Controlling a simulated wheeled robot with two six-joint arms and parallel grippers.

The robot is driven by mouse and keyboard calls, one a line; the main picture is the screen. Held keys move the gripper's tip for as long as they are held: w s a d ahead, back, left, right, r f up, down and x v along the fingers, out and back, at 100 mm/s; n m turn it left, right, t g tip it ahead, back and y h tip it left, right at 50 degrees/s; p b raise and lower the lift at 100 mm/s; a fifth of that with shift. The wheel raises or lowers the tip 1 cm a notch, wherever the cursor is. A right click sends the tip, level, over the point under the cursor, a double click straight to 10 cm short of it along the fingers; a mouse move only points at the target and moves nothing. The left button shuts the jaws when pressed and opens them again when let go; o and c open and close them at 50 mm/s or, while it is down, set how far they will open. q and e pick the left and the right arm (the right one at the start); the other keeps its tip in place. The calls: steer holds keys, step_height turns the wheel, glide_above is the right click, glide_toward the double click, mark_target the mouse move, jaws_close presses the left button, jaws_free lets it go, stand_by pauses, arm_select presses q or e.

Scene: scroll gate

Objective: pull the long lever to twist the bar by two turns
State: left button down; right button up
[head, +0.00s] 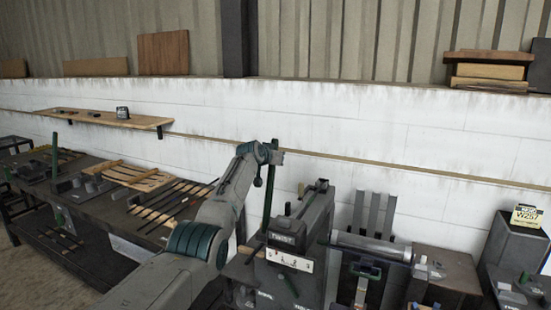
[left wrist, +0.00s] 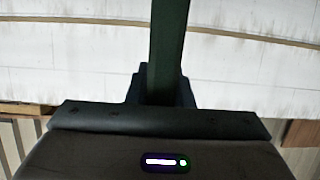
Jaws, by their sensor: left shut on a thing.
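The long lever (head: 268,200) is a dark green bar standing nearly upright at the left side of the twisting machine (head: 290,243), which has a white label plate on its front. My left gripper (head: 277,156) is at the lever's upper end and is shut on it. In the left wrist view the lever (left wrist: 168,45) runs up from between the dark fingers of my left gripper (left wrist: 162,88). I cannot make out the bar being twisted. My right gripper is not in view.
Left of my arm, a workbench (head: 95,205) carries dark and light bars and wooden racks. A second machine with a grey roller (head: 370,246) stands right of the twister. A wooden shelf (head: 105,118) hangs on the white wall (head: 330,125) behind.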

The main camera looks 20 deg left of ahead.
arm_select(q)
steer(key=c, duration=1.4)
jaws_free()
steer(key=shift+o, duration=0.6)
steer(key=shift+w+f, duration=0.15)
steer(key=shift+w, duration=0.05)
steer(key=shift+s, duration=0.15)
steer(key=shift+s+r+b, duration=0.2)
steer(key=shift+s+b, duration=0.5)
steer(key=b+v, duration=0.3)
steer(key=v, duration=0.6)
steer(key=shift+r+b, duration=0.2)
steer(key=shift+b, duration=0.2)
